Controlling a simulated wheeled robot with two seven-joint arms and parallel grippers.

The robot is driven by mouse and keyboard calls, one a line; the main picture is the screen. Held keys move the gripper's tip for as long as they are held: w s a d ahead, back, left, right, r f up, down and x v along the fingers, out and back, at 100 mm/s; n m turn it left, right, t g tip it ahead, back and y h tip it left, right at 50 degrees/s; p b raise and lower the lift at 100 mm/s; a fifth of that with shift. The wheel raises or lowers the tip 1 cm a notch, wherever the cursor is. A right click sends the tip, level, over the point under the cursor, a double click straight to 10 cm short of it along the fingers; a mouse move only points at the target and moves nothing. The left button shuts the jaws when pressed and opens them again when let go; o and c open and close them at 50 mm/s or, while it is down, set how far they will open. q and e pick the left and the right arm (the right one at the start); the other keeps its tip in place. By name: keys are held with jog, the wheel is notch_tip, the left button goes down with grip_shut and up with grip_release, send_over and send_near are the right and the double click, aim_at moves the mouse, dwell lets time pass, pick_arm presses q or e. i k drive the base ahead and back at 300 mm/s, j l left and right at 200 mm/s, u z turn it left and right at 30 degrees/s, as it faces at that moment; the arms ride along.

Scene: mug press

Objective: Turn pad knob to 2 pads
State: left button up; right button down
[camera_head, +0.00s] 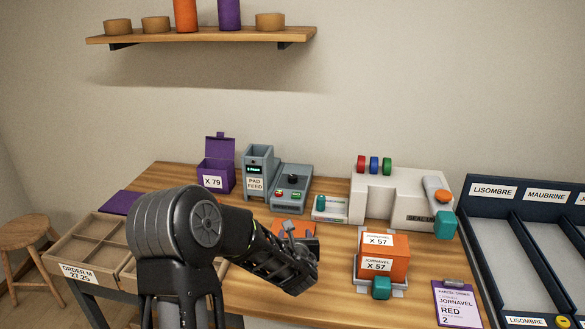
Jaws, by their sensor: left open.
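The pad feed unit (258,172) stands upright at the back of the table, with a "PAD FEED" label and a small dark display with green lettering too small to read. Beside it on the right is a low grey control box (283,201). It carries a black knob (292,179) on top, with a green and a red button below. My left gripper (302,252) is open, in front of and below the control box, apart from the knob. Its fingers partly cover an orange item (281,226). The knob's pointer direction is too small to tell. My right gripper is not in view.
An orange box (395,260) labelled X 57 sits on a press plate to the right. A white sealer (402,197) with coloured knobs stands behind it. A purple open box (216,170) is at left. Dark sorting trays (508,245) and a purple parcel card (457,305) are at right.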

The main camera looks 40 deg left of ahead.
aim_at(292, 178)
jog(key=i+j, duration=0.75)
jog(key=j, duration=0.15)
